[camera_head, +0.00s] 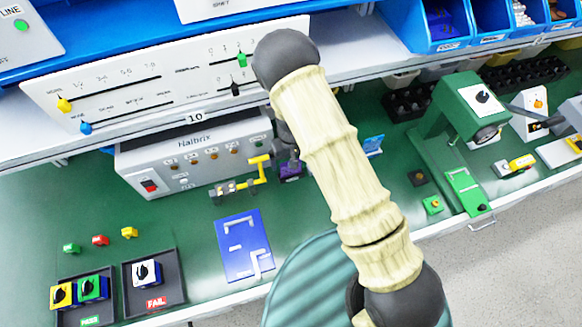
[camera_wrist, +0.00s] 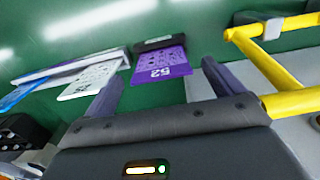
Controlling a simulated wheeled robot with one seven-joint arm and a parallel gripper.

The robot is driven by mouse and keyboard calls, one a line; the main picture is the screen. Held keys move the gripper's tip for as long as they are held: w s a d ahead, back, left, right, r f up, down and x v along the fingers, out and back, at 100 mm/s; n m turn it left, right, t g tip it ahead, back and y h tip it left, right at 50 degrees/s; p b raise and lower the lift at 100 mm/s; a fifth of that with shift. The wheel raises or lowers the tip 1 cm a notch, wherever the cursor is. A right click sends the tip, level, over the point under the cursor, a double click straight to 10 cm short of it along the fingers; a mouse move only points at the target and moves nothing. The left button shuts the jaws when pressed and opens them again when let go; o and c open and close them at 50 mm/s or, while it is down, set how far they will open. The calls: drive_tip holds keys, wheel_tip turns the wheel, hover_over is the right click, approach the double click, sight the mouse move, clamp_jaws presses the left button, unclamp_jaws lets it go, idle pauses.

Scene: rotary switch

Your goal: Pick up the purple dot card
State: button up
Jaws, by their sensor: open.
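In the head view a small purple patch (camera_head: 290,172) shows below my wrist, likely this card, mostly hidden by my arm. My gripper (camera_wrist: 161,73) is open, its two grey-purple fingers spread apart with nothing between them. In the head view my gripper (camera_head: 287,150) is partly covered by my arm.
A white card (camera_wrist: 92,80) and a blue card (camera_wrist: 20,95) lie left of the purple one. A yellow bar handle (camera_wrist: 275,70) is close on the right; it also shows beside the Halbrix box (camera_head: 195,155). A blue plate (camera_head: 243,245) lies on the green bench.

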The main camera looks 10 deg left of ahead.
drive_tip(key=shift+f+p, duration=0.4)
drive_tip(key=shift+f, duration=1.2)
drive_tip(key=c, duration=1)
